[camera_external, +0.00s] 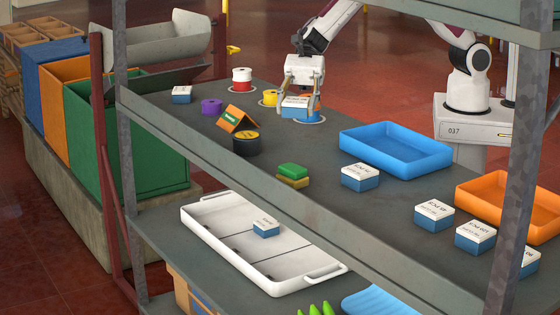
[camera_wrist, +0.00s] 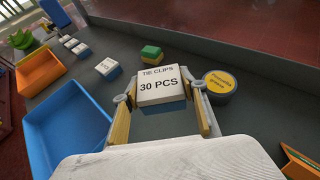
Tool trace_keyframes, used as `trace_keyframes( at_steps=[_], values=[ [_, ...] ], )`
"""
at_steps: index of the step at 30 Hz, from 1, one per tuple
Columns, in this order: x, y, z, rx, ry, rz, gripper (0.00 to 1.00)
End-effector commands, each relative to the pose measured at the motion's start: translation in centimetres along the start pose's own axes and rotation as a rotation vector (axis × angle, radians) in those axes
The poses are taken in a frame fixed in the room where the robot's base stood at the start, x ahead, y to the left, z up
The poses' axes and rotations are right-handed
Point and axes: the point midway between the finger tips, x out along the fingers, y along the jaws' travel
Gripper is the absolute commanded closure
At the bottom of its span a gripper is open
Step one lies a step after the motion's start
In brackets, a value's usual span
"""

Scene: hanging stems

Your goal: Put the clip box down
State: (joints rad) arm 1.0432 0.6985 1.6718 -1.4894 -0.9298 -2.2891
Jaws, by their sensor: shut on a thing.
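The clip box is a white-topped, blue-based box labelled "TIE CLIPS 30 PCS" in the wrist view (camera_wrist: 160,88). My gripper (camera_wrist: 161,97) is shut on it, with one finger on each side. In the external view the clip box (camera_external: 294,102) is held between the fingers of my gripper (camera_external: 299,108), at the far side of the grey shelf. The fingers partly hide that spot. I cannot tell how large the gap below the box is.
A black tin (camera_external: 246,142) and an orange tent-shaped piece (camera_external: 237,119) are nearer. A blue tray (camera_external: 397,150) lies right. Bare shelf lies between the tin and tray.

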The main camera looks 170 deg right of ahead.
Motion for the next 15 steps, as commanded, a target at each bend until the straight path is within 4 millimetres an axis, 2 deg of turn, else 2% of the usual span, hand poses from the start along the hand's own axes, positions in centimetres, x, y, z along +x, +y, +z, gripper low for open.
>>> trace_keyframes(
  at_steps=[7,15],
  values=[
    [1.3,0.1,-3.2,0.002,0.002,0.002,0.79],
    [1.8,0.0,-4.4,0.0,0.0,0.001,0.79]
  ],
)
